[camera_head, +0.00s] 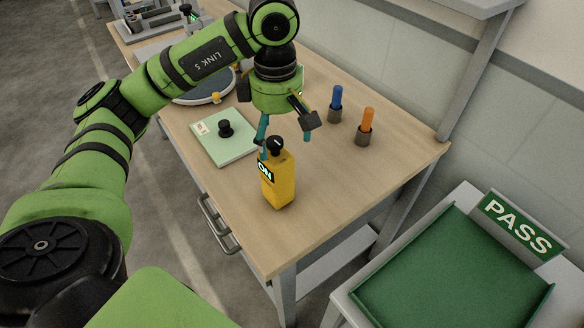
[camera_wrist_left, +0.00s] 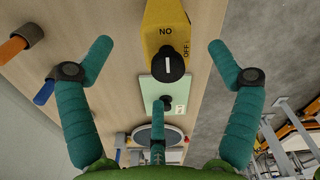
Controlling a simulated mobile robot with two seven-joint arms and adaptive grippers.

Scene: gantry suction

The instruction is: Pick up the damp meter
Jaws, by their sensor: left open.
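The damp meter appears to be the yellow upright block (camera_head: 280,182) with a black knob on top, standing near the front edge of the wooden table (camera_head: 330,205). In the left wrist view the yellow block (camera_wrist_left: 164,22) shows its dark knob and ON/OFF lettering, between and beyond the fingertips. My left gripper (camera_head: 284,138) is open, its teal fingers spread just behind and above the block in the head view. Nothing is held between the fingers; whether one touches the block I cannot tell. My right gripper is out of view.
A pale green plate (camera_head: 222,150) with a black knob lies left of the block. A blue peg (camera_head: 336,98) and an orange peg (camera_head: 367,120) stand in dark holders to the right. A green PASS tray (camera_head: 455,275) is at lower right. The table's right front is clear.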

